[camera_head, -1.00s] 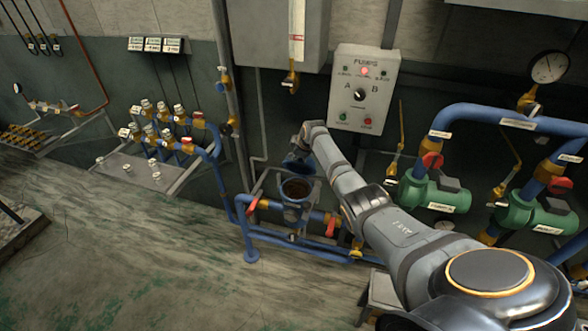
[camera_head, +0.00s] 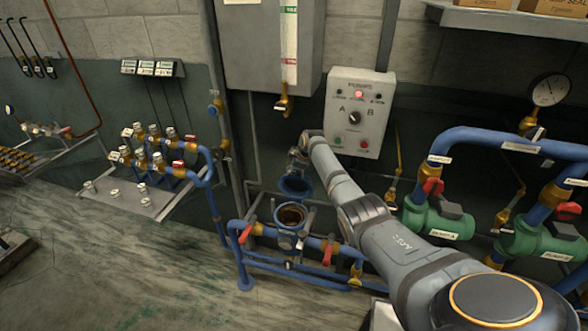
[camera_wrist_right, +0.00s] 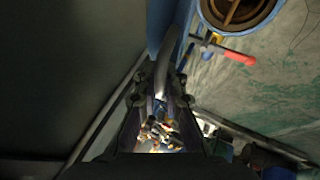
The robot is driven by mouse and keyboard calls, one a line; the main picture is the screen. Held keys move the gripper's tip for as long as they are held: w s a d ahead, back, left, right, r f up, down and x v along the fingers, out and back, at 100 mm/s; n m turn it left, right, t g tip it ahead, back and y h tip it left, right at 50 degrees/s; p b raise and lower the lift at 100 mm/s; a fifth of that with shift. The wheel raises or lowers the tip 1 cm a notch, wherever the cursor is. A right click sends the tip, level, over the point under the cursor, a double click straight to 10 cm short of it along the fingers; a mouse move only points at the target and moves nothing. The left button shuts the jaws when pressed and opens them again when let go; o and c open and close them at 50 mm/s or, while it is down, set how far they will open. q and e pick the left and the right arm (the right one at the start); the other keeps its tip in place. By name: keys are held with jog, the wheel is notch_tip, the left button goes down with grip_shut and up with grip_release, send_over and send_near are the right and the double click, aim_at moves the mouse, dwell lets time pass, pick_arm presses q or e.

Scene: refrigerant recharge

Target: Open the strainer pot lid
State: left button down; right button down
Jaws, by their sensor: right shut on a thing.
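The strainer pot (camera_head: 291,231) is a grey-blue pot on the blue pipework, with its round mouth uncovered and a brown inside showing. Its blue round lid (camera_head: 296,187) stands tilted up behind the mouth, with its inner face toward the camera. My right gripper (camera_head: 299,160) is at the lid's upper back side, partly hidden by my own wrist. In the right wrist view my gripper (camera_wrist_right: 160,108) is shut on a grey curved bar (camera_wrist_right: 172,48), which looks like the lid's handle. The pot mouth (camera_wrist_right: 238,12) shows there at the upper right. My left gripper is out of view.
Red-handled valves (camera_head: 246,233) flank the pot on the blue pipe. A pump control box (camera_head: 358,112) hangs on the wall behind my right arm. Green pumps (camera_head: 436,219) stand to the right.

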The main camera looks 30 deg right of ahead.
jog(key=c, duration=1.4)
grip_release()
jog(key=shift+d, duration=0.1)
jog(key=v, duration=1.2)
jog(key=shift+f, duration=0.1)
